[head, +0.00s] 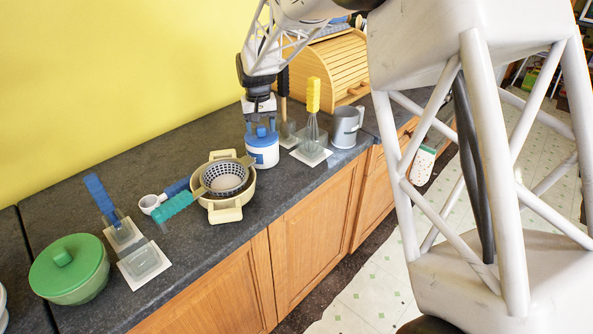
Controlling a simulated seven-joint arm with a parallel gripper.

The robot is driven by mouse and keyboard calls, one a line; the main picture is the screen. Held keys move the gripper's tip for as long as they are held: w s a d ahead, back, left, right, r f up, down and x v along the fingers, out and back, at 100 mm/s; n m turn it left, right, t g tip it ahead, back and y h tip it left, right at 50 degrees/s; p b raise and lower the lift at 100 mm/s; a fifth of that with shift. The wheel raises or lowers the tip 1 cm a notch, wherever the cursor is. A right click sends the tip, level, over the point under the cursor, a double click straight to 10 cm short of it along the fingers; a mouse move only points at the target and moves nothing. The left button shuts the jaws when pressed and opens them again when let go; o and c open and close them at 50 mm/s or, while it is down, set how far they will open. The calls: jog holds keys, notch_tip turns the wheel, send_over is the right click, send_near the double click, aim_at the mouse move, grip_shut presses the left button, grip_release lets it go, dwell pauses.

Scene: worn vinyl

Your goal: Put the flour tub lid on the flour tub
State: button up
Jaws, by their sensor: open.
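A white tub with a blue label (263,157), which I take to be the flour tub, stands upright on the dark counter near its front edge. A blue lid with a knob (262,136) sits on top of the tub and looks about level; the picture is too small to tell if it is fully seated. My gripper (261,127) points down from above, its fingers apart on either side of the knob. The fingers partly hide the lid's top.
A beige pot with a dark colander (225,178) stands left of the tub. To the right are a yellow-handled whisk (313,97) in a clear holder and a grey mug (345,127). A wooden bread box (330,68) is behind. A green lidded pot (70,268) is far left.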

jog(key=shift+r, duration=0.35)
dwell(0.3)
jog(key=shift+r, duration=2.45)
jog(key=shift+r, duration=1.25)
notch_tip(320, 180, up, 8)
jog(key=shift+f, duration=0.15)
